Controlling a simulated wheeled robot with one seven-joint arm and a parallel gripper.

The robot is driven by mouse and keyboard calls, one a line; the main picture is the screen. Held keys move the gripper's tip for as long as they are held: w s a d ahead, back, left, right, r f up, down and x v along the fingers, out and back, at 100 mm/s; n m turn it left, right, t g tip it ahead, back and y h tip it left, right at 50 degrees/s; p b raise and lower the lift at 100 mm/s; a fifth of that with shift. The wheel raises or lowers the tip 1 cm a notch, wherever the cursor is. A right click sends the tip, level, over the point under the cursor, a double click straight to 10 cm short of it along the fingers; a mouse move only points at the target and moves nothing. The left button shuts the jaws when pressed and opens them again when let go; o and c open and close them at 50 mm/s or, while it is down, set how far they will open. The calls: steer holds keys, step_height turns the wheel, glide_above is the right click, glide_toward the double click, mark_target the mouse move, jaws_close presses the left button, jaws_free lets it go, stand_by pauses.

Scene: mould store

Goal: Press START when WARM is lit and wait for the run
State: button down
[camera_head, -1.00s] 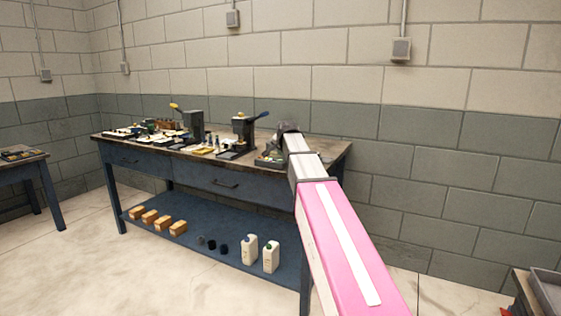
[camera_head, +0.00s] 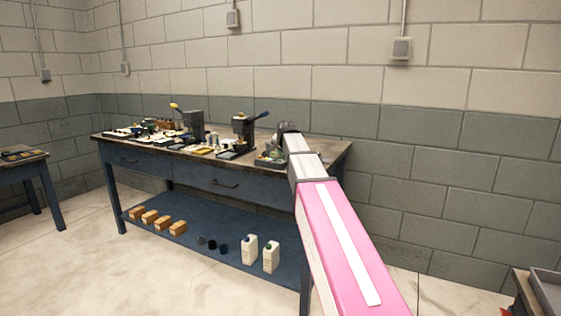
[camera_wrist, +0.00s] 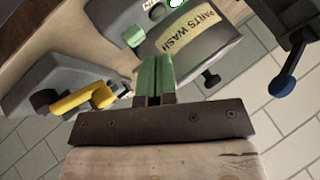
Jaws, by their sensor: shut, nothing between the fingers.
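A grey machine labelled PARTS WASH (camera_wrist: 205,45) fills the upper middle of the wrist view. A green button (camera_wrist: 134,37) sits on its face, beside a small dark knob (camera_wrist: 153,9). A small light (camera_wrist: 175,3) at the top edge glows bright green-white. The lettering near it is cut off, so I cannot read WARM or START. My gripper (camera_wrist: 153,62) is shut and empty, its green fingertips just below the button and label. I cannot tell whether they touch the machine. In the head view my wrist (camera_head: 289,128) is over the right end of the bench and hides most of the machine.
In the wrist view, a grey device with a yellow handle (camera_wrist: 84,100) is at left and a dark lever with a blue knob (camera_wrist: 283,87) at right. The bench (camera_head: 165,157) holds several devices and small parts. White bottles (camera_head: 250,249) stand on its lower shelf.

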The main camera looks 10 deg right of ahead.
steer(key=shift+f, duration=0.15)
steer(key=shift+f, duration=0.25)
steer(key=shift+f, duration=0.45)
stand_by(0.8)
steer(key=shift+r, duration=0.85)
steer(key=shift+r, duration=2.45)
